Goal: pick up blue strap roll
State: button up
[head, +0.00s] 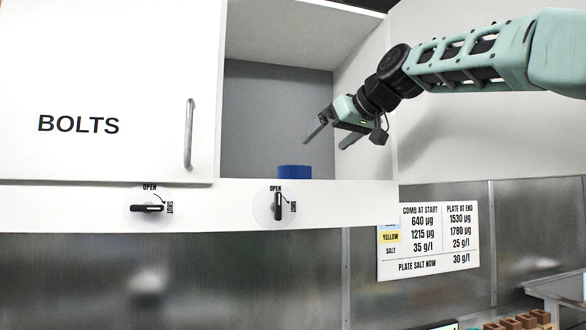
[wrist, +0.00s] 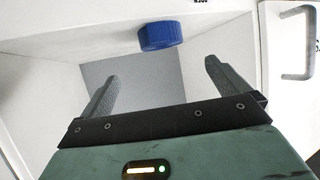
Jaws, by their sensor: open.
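The blue strap roll (head: 294,172) sits on the floor of the open cabinet compartment, near its front edge. The front lip of the cabinet hides its lower part in the head view. In the wrist view the blue strap roll (wrist: 158,35) shows beyond the fingertips, roughly midway between them. My gripper (head: 329,138) is at the right side of the compartment opening, above and to the right of the roll in the head view. Its two fingers are apart with nothing between them. My gripper also shows in the wrist view (wrist: 160,72), apart from the roll.
A white door marked BOLTS (head: 105,95) covers the left of the cabinet, with a metal handle (head: 189,134). Two black knobs (head: 148,208) are on the panel below the compartment. A sign (head: 428,241) hangs at lower right. The compartment around the roll looks clear.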

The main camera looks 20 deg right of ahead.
aim_at(293, 167)
jog(key=p+x, duration=0.4)
jog(key=x, duration=0.5)
jog(key=shift+a+r, duration=0.1)
jog(key=p+x, duration=0.2)
jog(key=x, duration=0.1)
jog(key=p+x, duration=0.1)
jog(key=p, duration=0.1)
jog(key=shift+w+a+r, duration=0.15)
jog(key=shift+w+a, duration=0.1)
jog(key=shift+w, duration=0.05)
jog(key=shift+w+f, duration=0.25)
jog(key=shift+c, duration=0.3)
jog(key=c, duration=1.1)
